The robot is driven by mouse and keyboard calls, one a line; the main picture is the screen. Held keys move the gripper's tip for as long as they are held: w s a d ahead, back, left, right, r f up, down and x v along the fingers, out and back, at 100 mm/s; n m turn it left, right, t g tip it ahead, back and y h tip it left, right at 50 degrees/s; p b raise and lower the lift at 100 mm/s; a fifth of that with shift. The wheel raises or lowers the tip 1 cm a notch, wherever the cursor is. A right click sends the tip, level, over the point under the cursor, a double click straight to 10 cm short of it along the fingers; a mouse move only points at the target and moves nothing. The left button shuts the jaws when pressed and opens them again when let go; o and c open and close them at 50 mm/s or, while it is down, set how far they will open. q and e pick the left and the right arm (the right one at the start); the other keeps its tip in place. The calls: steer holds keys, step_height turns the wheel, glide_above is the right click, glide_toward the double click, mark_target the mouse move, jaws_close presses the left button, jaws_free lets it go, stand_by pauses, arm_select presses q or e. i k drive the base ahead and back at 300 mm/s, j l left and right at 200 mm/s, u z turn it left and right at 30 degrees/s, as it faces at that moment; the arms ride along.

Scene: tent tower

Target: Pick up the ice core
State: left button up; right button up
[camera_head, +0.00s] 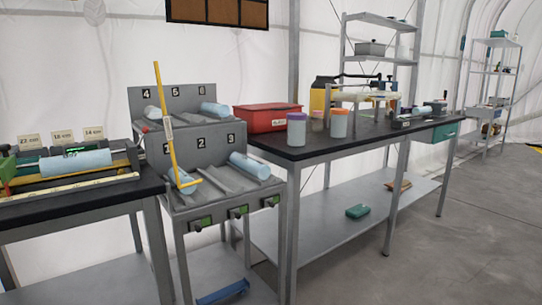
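Several pale blue ice cores are in view, and I cannot tell which one the task means. One ice core (75,163) lies lengthwise in a measuring trough on the left bench. In the grey numbered rack (222,196), one core (250,167) lies in the slot under 3 and another (183,181) in the slot under 1, partly behind a yellow rod. On the upper tier, a core (214,109) lies near 6, and a small pale piece (152,112) lies near 4. Neither gripper is in view.
A red box (267,118), jars (297,130) and instruments stand on the right bench (305,153). Label cards (61,137) stand behind the trough. The floor (430,255) at right is clear.

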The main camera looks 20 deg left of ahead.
mark_target(221, 110)
steer(key=i+l+u, duration=0.25)
steer(key=u, duration=0.15)
steer(key=i+l+u, duration=0.2)
steer(key=l+u, duration=0.2)
steer(key=i+l+u, duration=0.15)
steer(key=l+u, duration=0.25)
steer(key=i+l+u, duration=0.15)
steer(key=l+u, duration=0.65)
